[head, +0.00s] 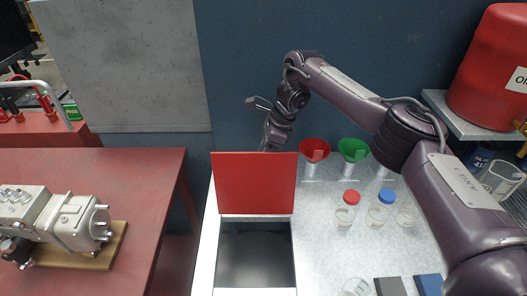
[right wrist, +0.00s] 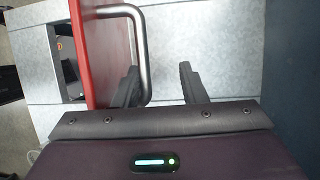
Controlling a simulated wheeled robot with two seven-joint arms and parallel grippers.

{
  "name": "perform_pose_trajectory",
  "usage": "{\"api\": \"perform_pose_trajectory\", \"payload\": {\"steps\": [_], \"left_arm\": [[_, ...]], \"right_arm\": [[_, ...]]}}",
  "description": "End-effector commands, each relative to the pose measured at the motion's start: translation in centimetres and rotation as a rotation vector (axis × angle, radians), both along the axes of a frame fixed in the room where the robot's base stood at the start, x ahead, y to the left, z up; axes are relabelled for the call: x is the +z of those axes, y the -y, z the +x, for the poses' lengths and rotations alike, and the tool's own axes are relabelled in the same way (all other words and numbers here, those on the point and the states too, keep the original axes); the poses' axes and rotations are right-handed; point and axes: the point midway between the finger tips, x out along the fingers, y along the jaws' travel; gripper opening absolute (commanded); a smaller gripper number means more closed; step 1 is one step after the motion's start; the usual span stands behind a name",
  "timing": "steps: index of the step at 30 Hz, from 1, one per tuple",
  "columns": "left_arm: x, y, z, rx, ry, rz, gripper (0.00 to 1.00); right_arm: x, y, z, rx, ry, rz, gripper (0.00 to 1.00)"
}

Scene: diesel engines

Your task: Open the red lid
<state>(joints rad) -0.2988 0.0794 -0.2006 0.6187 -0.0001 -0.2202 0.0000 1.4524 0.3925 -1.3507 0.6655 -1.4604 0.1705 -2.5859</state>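The red lid (head: 256,184) stands upright at the back of an open-topped box (head: 255,255), whose dark inside is in plain view. In the right wrist view the lid (right wrist: 87,50) shows edge-on, with a bent metal handle (right wrist: 142,50) on its outer side. My right gripper (right wrist: 160,86) is behind the lid. Its two fingers are well apart. The left finger is close to the handle bar, on the lid side of it, and the right finger is clear of it. In the head view the fingers are hidden by the lid. My left gripper is not in view.
Red (head: 314,150) and green (head: 353,150) funnels and several capped jars (head: 346,208) stand on the bench right of the box. A red canister (head: 494,75) sits on a shelf at right. An engine part (head: 62,222) lies on the red table at left.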

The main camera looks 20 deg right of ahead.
Motion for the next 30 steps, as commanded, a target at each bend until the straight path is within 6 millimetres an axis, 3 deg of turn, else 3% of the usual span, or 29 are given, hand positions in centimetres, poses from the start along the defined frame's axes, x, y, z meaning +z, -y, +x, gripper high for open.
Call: {"api": "perform_pose_trajectory", "payload": {"steps": [22, 30], "left_arm": [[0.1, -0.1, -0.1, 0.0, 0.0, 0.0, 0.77], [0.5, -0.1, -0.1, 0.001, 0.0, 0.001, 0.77]], "right_arm": [[0.5, 0.0, 0.2, 0.0, 0.007, 0.003, 0.32], [4.0, 1.5, 0.2, -0.001, 0.013, -0.001, 0.32]]}}
